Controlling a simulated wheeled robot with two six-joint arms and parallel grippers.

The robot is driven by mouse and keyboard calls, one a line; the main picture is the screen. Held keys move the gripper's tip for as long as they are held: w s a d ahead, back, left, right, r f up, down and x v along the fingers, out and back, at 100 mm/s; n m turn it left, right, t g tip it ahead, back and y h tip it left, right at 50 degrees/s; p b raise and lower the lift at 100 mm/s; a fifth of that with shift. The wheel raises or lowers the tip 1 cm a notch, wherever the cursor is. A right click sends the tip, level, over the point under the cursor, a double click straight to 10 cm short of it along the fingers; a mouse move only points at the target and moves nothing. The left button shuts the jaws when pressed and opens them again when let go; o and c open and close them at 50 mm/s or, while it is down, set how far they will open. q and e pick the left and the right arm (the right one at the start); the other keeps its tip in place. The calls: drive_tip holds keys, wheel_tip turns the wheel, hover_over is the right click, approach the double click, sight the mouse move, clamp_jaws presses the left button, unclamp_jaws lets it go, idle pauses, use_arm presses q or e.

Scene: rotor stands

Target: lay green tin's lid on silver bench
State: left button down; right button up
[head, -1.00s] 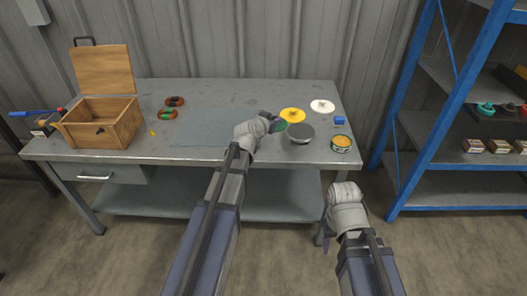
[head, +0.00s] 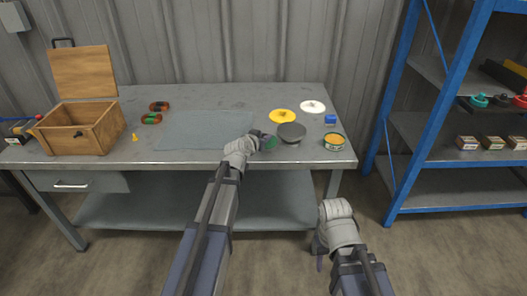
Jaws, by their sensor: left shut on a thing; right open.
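The green tin (head: 333,141) stands open near the right front corner of the silver bench (head: 215,96), with orange-yellow contents showing. Its green lid (head: 271,143) is in my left gripper (head: 265,139), over the front part of the bench, left of a dark grey round tin. The lid looks tilted, and the gripper partly hides it. I cannot tell whether it touches the bench. My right gripper (head: 320,258) is open, low in front of the bench, and mostly hidden behind its own wrist.
The dark grey round tin (head: 291,133), a yellow disc (head: 283,116), a white disc (head: 312,106) and a blue block (head: 330,119) stand close by on the right. A wooden box (head: 83,130) is at the left. The mat (head: 205,130) in the middle is clear.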

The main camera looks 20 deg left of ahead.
use_arm(q)
drive_tip(key=shift+f+b, duration=1.8)
drive_tip(key=shift+f, duration=0.1)
drive_tip(key=shift+f, duration=0.15)
drive_tip(key=c, duration=0.6)
unclamp_jaws()
drive_tip(key=shift+r, duration=0.35)
drive_tip(key=p+v, duration=0.4)
drive_tip(key=v, duration=0.8)
drive_tip(key=shift+p, duration=0.3)
drive_tip(key=shift+f, duration=0.1)
